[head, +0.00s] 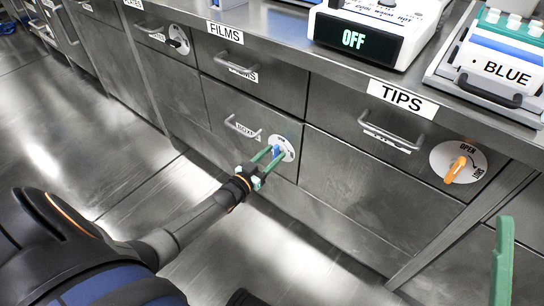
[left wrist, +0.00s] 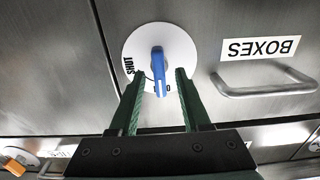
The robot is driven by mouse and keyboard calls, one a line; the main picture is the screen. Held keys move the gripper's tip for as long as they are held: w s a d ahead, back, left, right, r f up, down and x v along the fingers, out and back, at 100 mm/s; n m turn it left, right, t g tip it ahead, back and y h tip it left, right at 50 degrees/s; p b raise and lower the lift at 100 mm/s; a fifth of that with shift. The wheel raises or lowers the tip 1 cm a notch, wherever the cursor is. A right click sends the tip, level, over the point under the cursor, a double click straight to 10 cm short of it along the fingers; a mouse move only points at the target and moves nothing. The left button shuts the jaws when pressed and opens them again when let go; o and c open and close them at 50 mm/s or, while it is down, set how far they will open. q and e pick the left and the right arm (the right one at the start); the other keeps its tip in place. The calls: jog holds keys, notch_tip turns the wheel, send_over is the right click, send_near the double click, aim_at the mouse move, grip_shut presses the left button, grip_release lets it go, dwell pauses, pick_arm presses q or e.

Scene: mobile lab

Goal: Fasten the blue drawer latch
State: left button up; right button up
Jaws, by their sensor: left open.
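The blue drawer latch (head: 277,150) is a short lever on a white round plate (head: 290,155), on the drawer labelled BOXES. In the left wrist view the blue latch (left wrist: 158,70) points down the picture, toward my gripper. The word SHUT is on the plate's left there; another mark beside the lever's end is mostly hidden. My left gripper (head: 269,154) is open, with its green fingers in front of the plate. In the left wrist view its fingertips (left wrist: 160,74) lie on either side of the lever, with gaps showing. One green finger of my right gripper (head: 502,262) shows at the right edge.
The BOXES drawer's bar handle (head: 242,128) is beside the plate. An orange latch (head: 456,168) is on the TIPS drawer at right. A device reading OFF (head: 352,40) and a BLUE rack (head: 497,75) stand on the counter.

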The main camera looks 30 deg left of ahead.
pick_arm(q)
jog(key=shift+c, duration=0.3)
grip_shut()
jog(key=shift+m, duration=0.4)
jog(key=m, duration=0.3)
jog(key=shift+d+m, duration=0.2)
jog(key=shift+m, duration=0.1)
jog(key=m, duration=0.4)
jog(key=shift+d+f+m, duration=0.15)
jog(key=shift+m, duration=0.15)
jog(key=shift+d+f+m+b, duration=0.15)
jog(key=shift+m+b, duration=0.35)
jog(key=shift+m, duration=1.75)
jog(key=shift+f+m+b, duration=0.15)
jog(key=shift+m+b, duration=0.35)
jog(key=shift+m, duration=1.75)
